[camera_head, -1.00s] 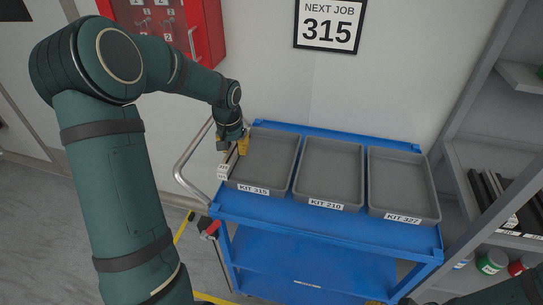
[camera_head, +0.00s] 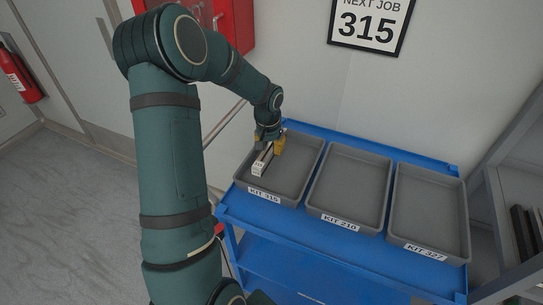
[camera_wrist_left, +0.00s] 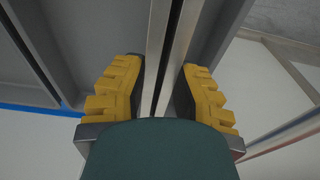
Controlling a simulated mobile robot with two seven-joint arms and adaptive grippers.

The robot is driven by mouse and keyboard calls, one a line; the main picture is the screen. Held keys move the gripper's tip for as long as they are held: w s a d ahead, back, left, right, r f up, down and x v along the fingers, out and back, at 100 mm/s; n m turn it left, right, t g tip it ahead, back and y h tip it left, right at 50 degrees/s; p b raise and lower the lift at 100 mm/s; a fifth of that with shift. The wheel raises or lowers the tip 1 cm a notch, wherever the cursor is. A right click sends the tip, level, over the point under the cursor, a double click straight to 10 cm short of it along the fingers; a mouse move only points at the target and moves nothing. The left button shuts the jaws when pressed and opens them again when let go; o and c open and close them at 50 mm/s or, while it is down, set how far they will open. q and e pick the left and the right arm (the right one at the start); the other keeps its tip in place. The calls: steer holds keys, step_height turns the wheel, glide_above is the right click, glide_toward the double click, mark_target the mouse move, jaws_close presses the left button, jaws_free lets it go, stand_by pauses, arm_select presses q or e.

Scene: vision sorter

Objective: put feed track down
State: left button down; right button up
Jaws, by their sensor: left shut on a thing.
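The feed track (camera_head: 259,168) is a long, narrow metal piece with a pale labelled end. My left gripper (camera_head: 269,143) is shut on it, with yellow fingers on its two sides. The track is over the left part of the grey KIT 315 tray (camera_head: 300,176); I cannot tell whether it touches the tray floor. In the left wrist view the track (camera_wrist_left: 168,60) runs as two parallel metal strips between the yellow fingers of my left gripper (camera_wrist_left: 160,92). My right gripper is not in view.
The KIT 210 tray (camera_head: 345,185) and KIT 327 tray (camera_head: 429,215) stand empty to the right on the blue cart (camera_head: 232,202). A wall sign (camera_head: 370,24) reads NEXT JOB 315. A grey shelf rack stands at the right. A red cabinet hangs behind my arm.

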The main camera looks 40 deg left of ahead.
mark_target(270, 148)
arm_select(q)
steer(key=shift+f+b, duration=0.3)
steer(key=shift+f, duration=1.5)
steer(key=shift+f, duration=0.2)
steer(key=c, duration=0.8)
jaws_free()
steer(key=shift+c, duration=0.2)
steer(key=shift+r, duration=0.1)
steer(key=shift+r, duration=0.3)
steer(key=r, duration=0.3)
steer(key=s+r+p, duration=0.1)
steer(key=r, duration=0.3)
steer(key=r+p, duration=0.1)
steer(key=r, duration=0.3)
steer(key=shift+s+d+r, duration=0.2)
steer(key=shift+r, duration=0.05)
